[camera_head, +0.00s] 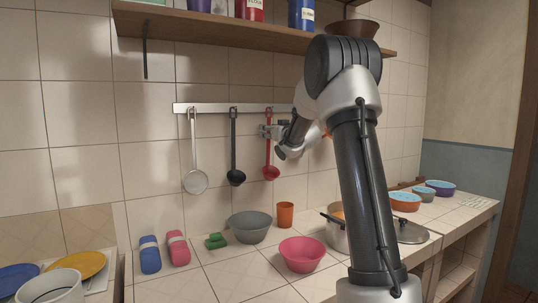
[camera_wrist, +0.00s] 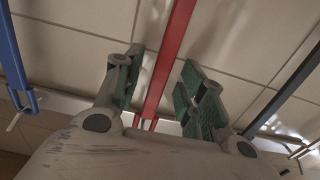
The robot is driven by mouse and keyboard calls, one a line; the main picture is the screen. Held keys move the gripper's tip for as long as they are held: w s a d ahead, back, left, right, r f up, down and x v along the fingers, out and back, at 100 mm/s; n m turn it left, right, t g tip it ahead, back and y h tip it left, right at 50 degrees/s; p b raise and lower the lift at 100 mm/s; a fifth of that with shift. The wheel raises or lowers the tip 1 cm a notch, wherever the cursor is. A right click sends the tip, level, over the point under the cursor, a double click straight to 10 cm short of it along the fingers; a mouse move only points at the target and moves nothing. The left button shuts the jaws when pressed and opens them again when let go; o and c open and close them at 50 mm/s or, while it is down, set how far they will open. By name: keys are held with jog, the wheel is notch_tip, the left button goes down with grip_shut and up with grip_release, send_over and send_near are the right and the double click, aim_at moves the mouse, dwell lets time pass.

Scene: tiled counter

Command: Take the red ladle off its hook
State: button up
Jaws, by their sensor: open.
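The red ladle (camera_head: 269,155) hangs on the wall rail, bowl down, the rightmost ladle visible in the head view. My gripper (camera_head: 267,131) is at the upper part of its handle, below the rail. In the wrist view, the red handle (camera_wrist: 170,60) passes between the two green-padded fingers of my gripper (camera_wrist: 162,82). The fingers are open, with gaps beside the handle. The rail (camera_head: 215,108) holds the ladle; its hook is too small to make out clearly.
A black ladle (camera_head: 233,155) and a silver ladle (camera_head: 194,160) hang to the left. A blue utensil (camera_wrist: 17,60) shows in the wrist view. A shelf (camera_head: 200,30) is above. Bowls, including a pink one (camera_head: 302,254), and a pot (camera_head: 338,238) stand on the counter below.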

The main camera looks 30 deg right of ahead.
jog(key=shift+w, duration=0.35)
grip_shut()
jog(key=shift+r, duration=0.15)
jog(key=shift+r, duration=0.3)
jog(key=s, duration=1.8)
jog(key=shift+d+r, duration=0.3)
jog(key=shift+d, duration=0.05)
